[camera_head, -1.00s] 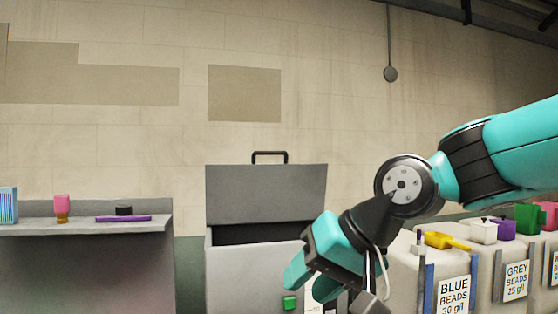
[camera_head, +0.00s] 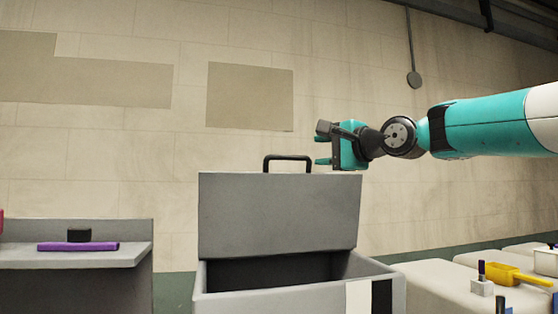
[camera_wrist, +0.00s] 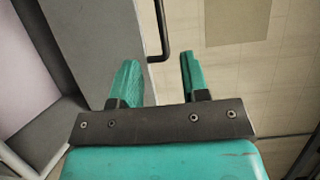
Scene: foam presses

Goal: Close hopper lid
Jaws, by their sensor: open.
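The grey hopper (camera_head: 205,303) stands ahead with its lid (camera_head: 278,215) raised upright at the back. Its dark opening faces me. A black handle (camera_head: 287,158) is on the lid's top edge. My gripper (camera_head: 320,150) is level with the handle and to its right, apart from it in the head view, with its fingers pointing left. In the wrist view my gripper (camera_wrist: 158,75) is open and empty. The handle (camera_wrist: 164,35) shows there ahead of and between the fingertips, and the lid (camera_wrist: 95,45) fills the left side. I cannot tell the exact distance to the handle.
A grey bench (camera_head: 100,261) at the left holds a purple bar (camera_head: 78,247) and a black block (camera_head: 79,235). Pale bins (camera_head: 430,280) with a yellow scoop (camera_head: 510,272) are at the lower right.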

